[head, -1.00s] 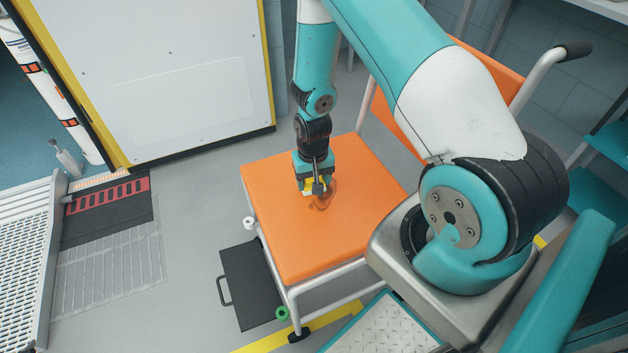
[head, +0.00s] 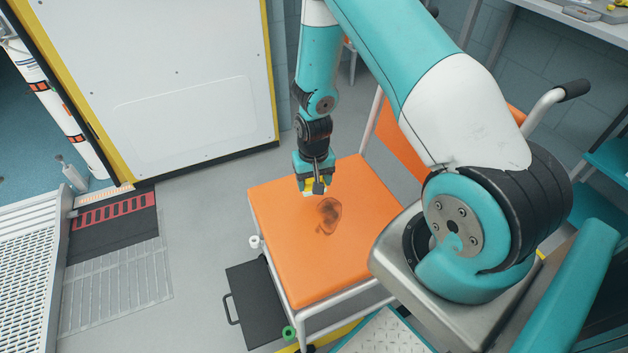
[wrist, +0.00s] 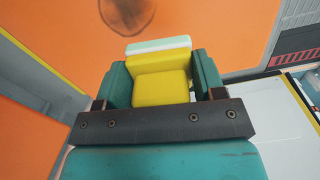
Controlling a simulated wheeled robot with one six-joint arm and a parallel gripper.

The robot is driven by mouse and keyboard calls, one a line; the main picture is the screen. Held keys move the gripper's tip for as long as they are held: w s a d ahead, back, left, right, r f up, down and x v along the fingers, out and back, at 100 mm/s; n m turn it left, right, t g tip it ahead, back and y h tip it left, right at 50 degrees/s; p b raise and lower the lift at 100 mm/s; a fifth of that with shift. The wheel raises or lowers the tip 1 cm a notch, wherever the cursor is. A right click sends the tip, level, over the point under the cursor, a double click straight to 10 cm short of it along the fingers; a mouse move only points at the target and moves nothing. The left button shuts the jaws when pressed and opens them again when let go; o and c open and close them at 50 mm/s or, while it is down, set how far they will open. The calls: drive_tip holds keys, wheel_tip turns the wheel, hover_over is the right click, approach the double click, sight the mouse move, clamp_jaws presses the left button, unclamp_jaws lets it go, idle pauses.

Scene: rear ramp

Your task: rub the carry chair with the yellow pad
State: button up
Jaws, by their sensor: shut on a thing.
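The carry chair has a flat orange seat (head: 300,265) with a dark smudged stain (head: 328,215) on it. My gripper (head: 314,188) is over the far part of the seat, just beyond the stain in the head view. It is shut on the yellow pad (wrist: 160,80), which has a pale whitish layer at its far end. In the wrist view the stain (wrist: 127,12) lies at the top edge, apart from the pad. I cannot tell whether the pad touches the seat.
A black case (head: 258,300) lies on the floor left of the chair. A white panel with yellow edging (head: 190,80) stands behind at left. A metal ramp (head: 30,270) is at the far left. A chair push handle (head: 572,89) rises at right.

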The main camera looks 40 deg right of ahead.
drive_tip(key=shift+r+p, duration=0.6)
drive_tip(key=shift+r, duration=0.45)
